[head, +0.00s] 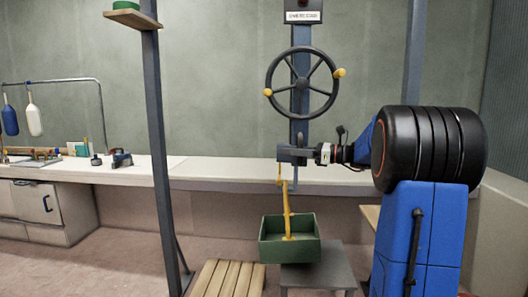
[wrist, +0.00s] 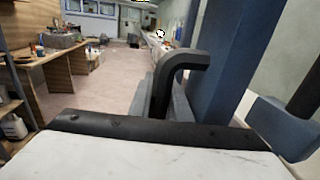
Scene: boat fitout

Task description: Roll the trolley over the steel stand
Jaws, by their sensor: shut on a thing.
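My gripper (head: 291,154) is shut at the lower end of the blue-grey upright below the handwheel (head: 303,85). In the wrist view, a dark bent bar (wrist: 186,64) rises between the fingers, and my gripper appears shut on it. A green crate (head: 290,250) hangs from a yellow hanger (head: 286,205) below and slightly left of my gripper. The grey steel stand (head: 322,272) is under and to the right of the crate. I cannot tell whether the crate touches it.
A slatted wooden platform (head: 230,279) lies left of the stand. A dark blue post (head: 160,140) stands further left. A long white bench (head: 225,172) runs along the wall behind. In the wrist view, a wooden workbench (wrist: 60,72) stands left of open floor (wrist: 112,88).

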